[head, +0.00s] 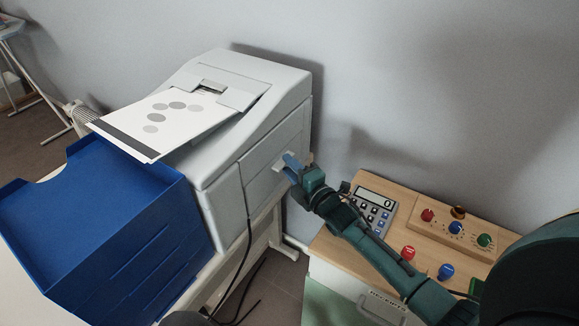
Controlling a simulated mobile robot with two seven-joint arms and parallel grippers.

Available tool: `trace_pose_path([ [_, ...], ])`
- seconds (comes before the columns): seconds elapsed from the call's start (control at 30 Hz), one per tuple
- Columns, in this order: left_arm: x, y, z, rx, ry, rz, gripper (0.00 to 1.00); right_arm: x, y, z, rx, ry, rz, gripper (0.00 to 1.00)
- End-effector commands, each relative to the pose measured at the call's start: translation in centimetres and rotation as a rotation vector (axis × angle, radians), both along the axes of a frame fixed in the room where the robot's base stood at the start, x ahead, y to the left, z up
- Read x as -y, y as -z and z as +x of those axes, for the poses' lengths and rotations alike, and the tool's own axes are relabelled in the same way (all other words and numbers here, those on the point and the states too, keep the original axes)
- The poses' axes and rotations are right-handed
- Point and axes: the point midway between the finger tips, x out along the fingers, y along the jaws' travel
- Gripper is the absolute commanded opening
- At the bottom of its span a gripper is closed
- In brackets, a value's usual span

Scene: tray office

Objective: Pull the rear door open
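A light grey printer (214,148) stands by the wall. Its rear door (262,172) is a panel on the right-hand side, and it looks flush with the body. A small pale handle (279,164) sticks out near the door's upper part. My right gripper (290,163) is at this handle, with a blue finger against or just beside it. The arm hides part of the contact, so I cannot tell whether the fingers are closed on the handle. My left gripper is not in view.
Blue stacked trays (125,225) stand left of the printer, and a printed sheet (165,116) lies on its top. A black cable hangs below the door. A wooden desk (335,248) at right holds a calculator (373,211) and several colored buttons, close under my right arm.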

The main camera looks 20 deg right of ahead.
Motion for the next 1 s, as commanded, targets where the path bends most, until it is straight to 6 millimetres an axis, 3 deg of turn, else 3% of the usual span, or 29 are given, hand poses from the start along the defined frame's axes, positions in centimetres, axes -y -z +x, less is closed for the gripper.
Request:
trace_pose_path([
  [0.37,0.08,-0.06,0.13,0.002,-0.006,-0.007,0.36,-0.22,0.01,0.71,-0.001,0.0,0.0,0.31],
  [0.77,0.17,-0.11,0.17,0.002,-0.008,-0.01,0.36,-0.2,0.0,0.68,0.0,0.0,0.0,0.0],
  [1.0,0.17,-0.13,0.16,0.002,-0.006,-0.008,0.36,-0.19,0.0,0.68,0.0,0.0,0.0,0.0],
])
